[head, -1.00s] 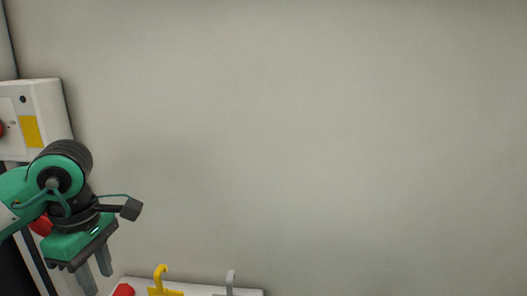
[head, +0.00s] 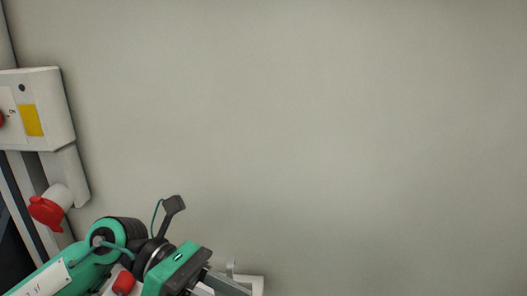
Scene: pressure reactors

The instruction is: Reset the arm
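My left arm comes in from the bottom left of the head view, green and black. Its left gripper (head: 226,286) is low in the picture, pointing down and to the right. The fingers are partly cut off by the bottom edge, and I cannot tell how far apart they are. No object shows in it. My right gripper is not in view.
A white wall box (head: 50,105) with a yellow label is at the left. Below it is a red-capped socket (head: 47,212). A red part (head: 123,283) shows behind my arm. A white ledge (head: 257,284) is at the bottom, mostly hidden. The grey wall is bare.

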